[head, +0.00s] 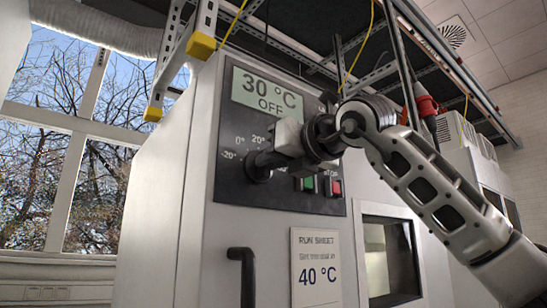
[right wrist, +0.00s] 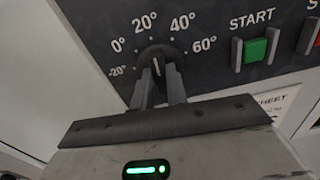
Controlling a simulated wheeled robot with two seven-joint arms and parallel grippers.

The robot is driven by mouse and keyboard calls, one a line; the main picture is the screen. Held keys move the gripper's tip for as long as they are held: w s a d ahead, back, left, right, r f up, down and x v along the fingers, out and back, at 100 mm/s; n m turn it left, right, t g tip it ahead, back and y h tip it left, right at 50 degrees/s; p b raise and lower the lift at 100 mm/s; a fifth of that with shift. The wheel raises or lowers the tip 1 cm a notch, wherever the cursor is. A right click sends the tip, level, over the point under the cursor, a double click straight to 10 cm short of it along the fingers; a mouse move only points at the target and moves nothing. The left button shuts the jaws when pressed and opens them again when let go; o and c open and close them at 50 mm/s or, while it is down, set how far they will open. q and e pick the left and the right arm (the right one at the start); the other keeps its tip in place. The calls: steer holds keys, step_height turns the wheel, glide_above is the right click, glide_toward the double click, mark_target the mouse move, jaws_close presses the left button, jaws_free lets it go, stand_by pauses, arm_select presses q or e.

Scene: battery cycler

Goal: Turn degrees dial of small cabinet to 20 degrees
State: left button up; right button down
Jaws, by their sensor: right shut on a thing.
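The degrees dial (right wrist: 155,58) is a dark round knob with a white pointer line on the cabinet's dark control panel (head: 226,185). Its scale runs from -20° to 60°. The pointer stands roughly upright, between the 20° and 40° marks. The display (head: 267,95) above reads 30 °C and OFF. My right gripper (head: 272,158) is shut on the dial, its two fingers on either side of the knob; the fingers also show in the right wrist view (right wrist: 160,88). In the head view the gripper partly hides the dial and its scale. My left gripper is not in view.
A green START button (right wrist: 255,50) and a red button (head: 336,187) sit right of the dial. A run sheet (head: 316,270) below reads 40 °C. A black door handle (head: 243,275) sticks out at lower left. A metal frame with yellow end caps (head: 201,45) hangs above.

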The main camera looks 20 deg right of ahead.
steer(key=shift+n, duration=0.5)
steer(key=c, duration=1.4)
jaws_free()
arm_select(q)
steer(key=b, duration=0.2)
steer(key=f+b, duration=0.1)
steer(key=b, duration=0.1)
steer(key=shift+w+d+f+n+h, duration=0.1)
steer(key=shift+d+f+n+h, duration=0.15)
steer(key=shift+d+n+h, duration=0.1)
arm_select(e)
steer(key=v, duration=1.6)
